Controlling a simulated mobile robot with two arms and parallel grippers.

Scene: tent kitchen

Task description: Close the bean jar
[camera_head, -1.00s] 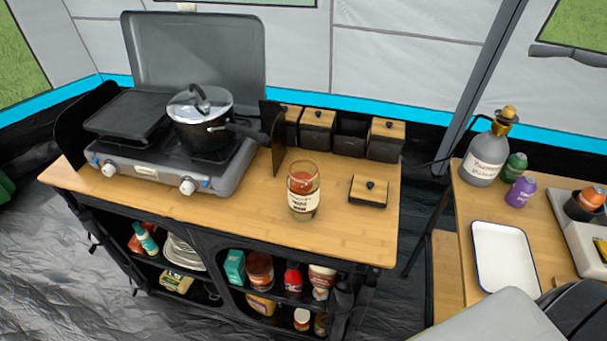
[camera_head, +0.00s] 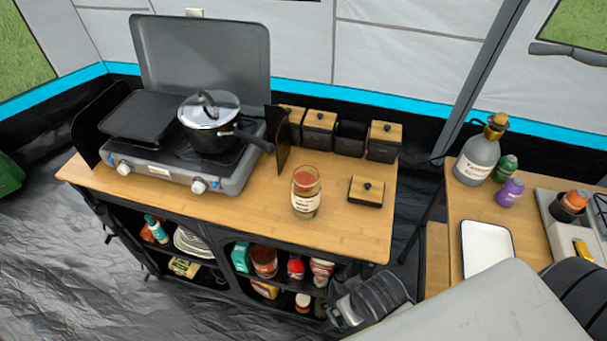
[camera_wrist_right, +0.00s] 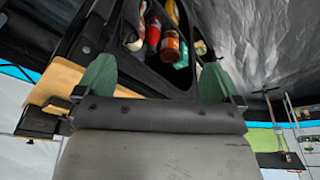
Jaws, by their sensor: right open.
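A black canister without a lid (camera_head: 350,137) stands in the row at the back of the wooden counter. A square wooden lid with a black knob (camera_head: 366,190) lies on the counter in front of it. A labelled glass jar (camera_head: 306,194) with reddish contents stands left of the lid. I cannot tell which container holds the beans. My right gripper shows in the wrist view (camera_wrist_right: 157,80), with its green fingers wide apart and nothing between them. In the head view my right arm's dark end is low, beside the counter's front right. My left gripper is out of view.
Lidded canisters (camera_head: 384,141) flank the open one. A stove (camera_head: 180,165) with a pot (camera_head: 209,125) fills the counter's left. Shelves below hold several goods. A second table (camera_head: 455,225) with a white tray (camera_head: 487,246) stands right. The counter's front right is clear.

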